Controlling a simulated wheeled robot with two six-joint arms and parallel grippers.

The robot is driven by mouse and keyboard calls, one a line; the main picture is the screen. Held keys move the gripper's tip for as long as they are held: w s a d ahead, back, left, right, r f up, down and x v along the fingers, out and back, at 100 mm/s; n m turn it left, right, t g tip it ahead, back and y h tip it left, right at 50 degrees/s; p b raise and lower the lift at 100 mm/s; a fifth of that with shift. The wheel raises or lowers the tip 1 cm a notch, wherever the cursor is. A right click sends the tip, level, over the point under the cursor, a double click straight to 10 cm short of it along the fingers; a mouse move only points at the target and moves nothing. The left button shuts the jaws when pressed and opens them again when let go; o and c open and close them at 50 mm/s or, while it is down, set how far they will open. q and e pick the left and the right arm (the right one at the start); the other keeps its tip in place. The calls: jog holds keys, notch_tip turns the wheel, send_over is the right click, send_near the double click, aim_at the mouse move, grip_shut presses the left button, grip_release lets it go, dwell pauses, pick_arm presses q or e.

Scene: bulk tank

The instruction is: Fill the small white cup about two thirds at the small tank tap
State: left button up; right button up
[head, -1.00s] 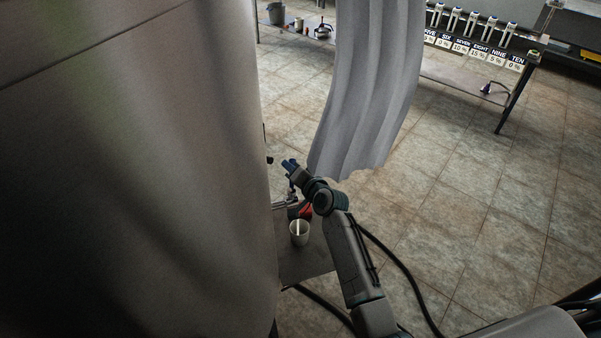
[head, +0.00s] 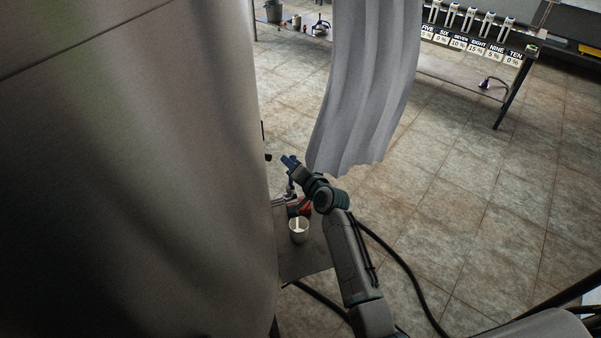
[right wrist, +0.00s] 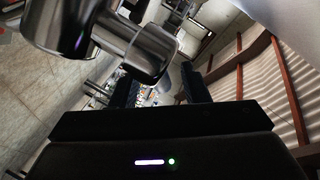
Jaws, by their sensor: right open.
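The small white cup (head: 299,232) stands upright on a small dark shelf (head: 306,262) beside the big steel tank (head: 150,170) in the head view. A pale streak shows inside it; I cannot tell the liquid level. My right gripper (head: 289,161) is beyond and above the cup, near the tank wall, open and apart from the cup. In the right wrist view, its open fingers (right wrist: 160,88) are partly covered by a shiny metal fitting (right wrist: 150,52), perhaps the tap. I cannot tell whether they touch. Small metal pipework (head: 285,201) shows behind the cup. My left gripper is out of view.
A red object (head: 304,210) sits just behind the cup, partly hidden by my right arm. A grey strip curtain (head: 367,90) hangs beyond the arm. A bench with several numbered taps (head: 470,38) stands at the back.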

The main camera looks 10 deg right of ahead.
jog(key=b+v, duration=0.2)
jog(key=v, duration=0.8)
jog(key=shift+s, duration=0.15)
jog(key=shift+d, duration=0.1)
dwell(6.8)
